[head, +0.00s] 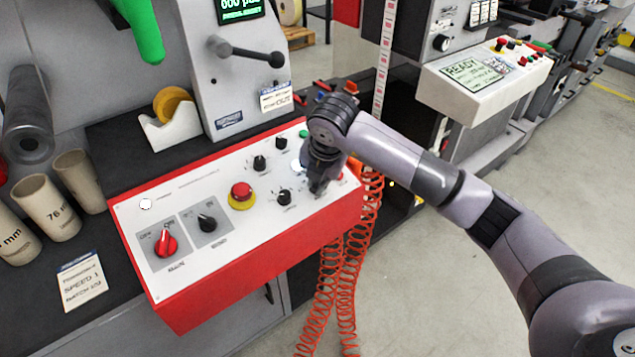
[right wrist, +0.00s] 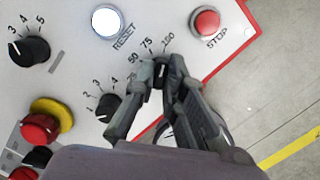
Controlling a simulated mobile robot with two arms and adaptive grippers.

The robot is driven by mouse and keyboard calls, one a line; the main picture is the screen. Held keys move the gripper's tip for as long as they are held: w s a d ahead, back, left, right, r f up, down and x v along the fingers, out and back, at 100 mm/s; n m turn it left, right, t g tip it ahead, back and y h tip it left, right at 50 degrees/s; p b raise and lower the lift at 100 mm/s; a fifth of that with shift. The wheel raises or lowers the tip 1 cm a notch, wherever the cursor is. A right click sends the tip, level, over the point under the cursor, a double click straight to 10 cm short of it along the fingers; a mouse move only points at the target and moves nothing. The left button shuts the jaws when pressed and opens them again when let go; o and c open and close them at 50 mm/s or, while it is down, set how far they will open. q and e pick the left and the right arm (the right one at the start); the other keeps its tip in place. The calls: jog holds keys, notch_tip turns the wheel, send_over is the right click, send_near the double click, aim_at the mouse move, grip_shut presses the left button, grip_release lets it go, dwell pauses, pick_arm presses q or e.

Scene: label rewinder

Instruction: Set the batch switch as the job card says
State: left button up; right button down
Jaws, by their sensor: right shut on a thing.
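The job card (head: 82,281) lies on the dark bench left of the panel. It reads SPEED 1 and a batch number too small to read surely. The batch switch (right wrist: 159,72) is a black knob with 50, 75 and 100 printed around it. My right gripper (head: 318,188) is over the panel's right end. In the right wrist view the right gripper (right wrist: 160,78) is shut on this knob, its fingers on both sides. The fingers hide most of the knob, so I cannot tell where it points. My left gripper is not in view.
The white panel (head: 182,279) carries a red mushroom button (head: 241,192), a red rotary switch (head: 166,245) and other black knobs. The lit reset button (right wrist: 107,20) and red stop button (right wrist: 206,21) are close to my gripper. Orange coiled hoses (head: 330,290) hang by the panel's right end.

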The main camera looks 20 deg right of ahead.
dwell(0.4)
jog(key=c, duration=1.7)
grip_release()
jog(key=shift+o, duration=0.2)
jog(key=v, duration=1.2)
